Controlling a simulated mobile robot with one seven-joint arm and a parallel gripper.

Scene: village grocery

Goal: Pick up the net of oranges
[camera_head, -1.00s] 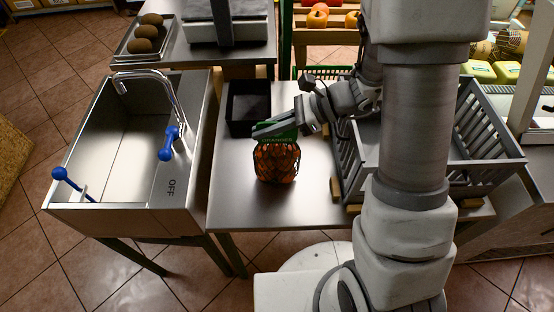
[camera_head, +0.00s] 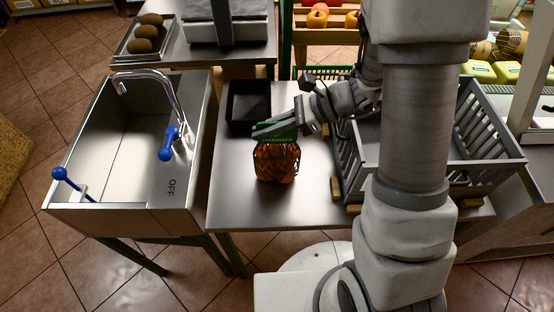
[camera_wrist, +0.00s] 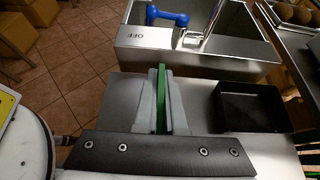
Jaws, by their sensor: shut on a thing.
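The net of oranges (camera_head: 276,163) is an orange mesh bag with a green label at its top, on or just above the steel table (camera_head: 230,195); I cannot tell which. My gripper (camera_head: 270,131) reaches in from the right and is shut on the green label at the top of the net. In the wrist view my gripper's fingers (camera_wrist: 164,92) pinch the thin green label (camera_wrist: 161,100) between them. The oranges below are hidden in the wrist view.
A black bin (camera_head: 248,106) stands behind the net. A grey slatted crate (camera_head: 488,165) is to the right, partly behind my arm. A steel sink (camera_head: 105,140) with blue handles is at left. The table's front left is clear.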

